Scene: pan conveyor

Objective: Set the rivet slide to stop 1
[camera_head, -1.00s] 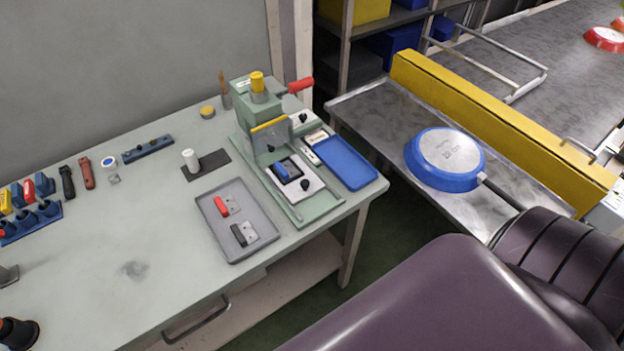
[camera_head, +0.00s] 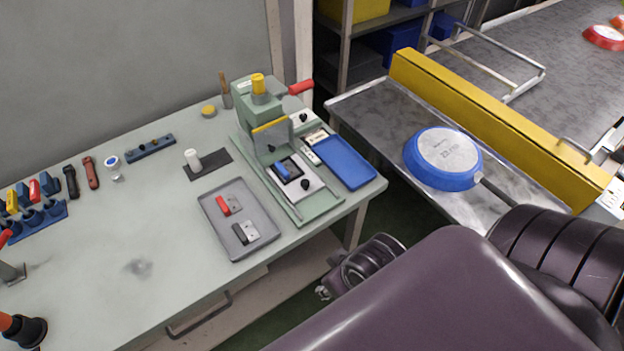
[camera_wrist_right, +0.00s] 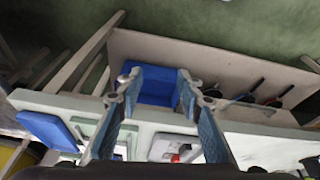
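The green press (camera_head: 262,118) stands at the right end of the workbench, with a yellow cap and a red handle. At its foot is a pale slide plate (camera_head: 312,190) with a black knob (camera_head: 305,184) and a blue part (camera_head: 287,169). A second black knob (camera_head: 303,118) sits behind it, beside the press. Which of these is the rivet slide, and where stop 1 lies, I cannot make out. In the right wrist view my right gripper (camera_wrist_right: 158,78) is open, its fingers apart with nothing between them. It is away from the slide plate. My left gripper is not in view.
A blue tray (camera_head: 345,163) lies right of the press. A grey tray (camera_head: 262,240) with red and black-handled parts lies in front. A blue pan (camera_head: 440,178) rests upside down on the metal side table (camera_head: 365,105). My dark arm fills the lower right.

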